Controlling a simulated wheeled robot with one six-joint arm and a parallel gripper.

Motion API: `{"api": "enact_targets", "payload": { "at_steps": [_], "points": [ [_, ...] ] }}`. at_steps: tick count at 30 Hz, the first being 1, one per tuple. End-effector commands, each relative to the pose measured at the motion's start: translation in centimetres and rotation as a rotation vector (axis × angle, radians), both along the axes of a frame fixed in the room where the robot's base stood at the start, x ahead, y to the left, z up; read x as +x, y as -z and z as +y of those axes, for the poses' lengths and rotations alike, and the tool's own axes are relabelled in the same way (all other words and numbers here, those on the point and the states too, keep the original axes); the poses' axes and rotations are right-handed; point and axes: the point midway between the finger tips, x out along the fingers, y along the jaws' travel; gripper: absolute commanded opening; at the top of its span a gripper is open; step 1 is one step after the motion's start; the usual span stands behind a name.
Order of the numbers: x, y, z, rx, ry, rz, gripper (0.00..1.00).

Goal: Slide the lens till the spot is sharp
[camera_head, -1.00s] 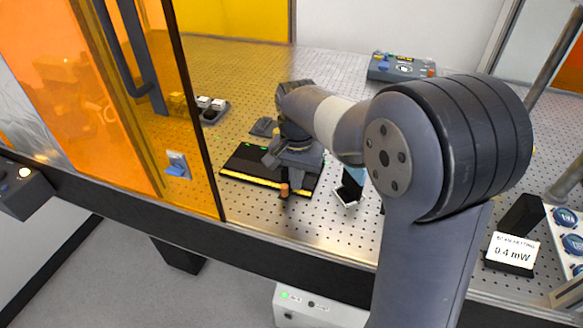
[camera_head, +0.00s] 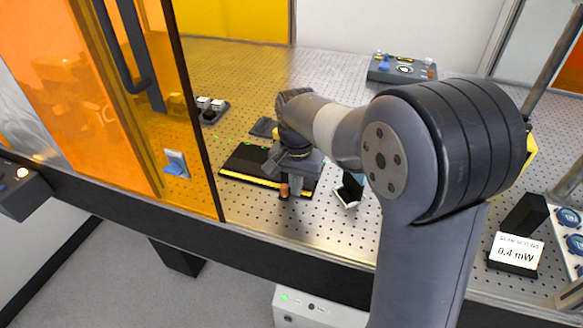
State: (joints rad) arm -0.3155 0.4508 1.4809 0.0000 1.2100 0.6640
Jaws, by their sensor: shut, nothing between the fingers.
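My gripper (camera_head: 290,185) points down over the right part of a black rail-like unit (camera_head: 246,161) with a yellow front strip and small green lights. Its fingertips are close to a small copper-coloured knob (camera_head: 284,190) at the unit's front edge; I cannot tell whether they touch it. The gripper is shut with nothing visible between its fingers. The lens and the spot cannot be made out; my arm covers part of the unit.
A small dark mount with a white edge (camera_head: 347,192) stands just right of the gripper. A grey control box (camera_head: 401,69) is at the back. A sign reading 0.4 mW (camera_head: 516,253) stands at right. An orange panel (camera_head: 90,90) closes off the left. Perforated table is bare in front.

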Motion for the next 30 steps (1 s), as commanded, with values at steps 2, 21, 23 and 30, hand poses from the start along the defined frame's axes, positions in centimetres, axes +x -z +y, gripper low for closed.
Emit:
{"api": "enact_targets", "payload": {
  "at_steps": [2,21,23,30],
  "points": [
    [0.1,0.0,0.2,0.000,-0.001,0.000,0.00],
    [0.7,-0.1,1.7,0.001,0.000,-0.001,0.00],
    [0.7,-0.1,1.8,0.001,0.000,-0.001,0.00],
    [0.9,0.0,2.4,0.000,-0.001,0.000,0.00]
  ]
}}
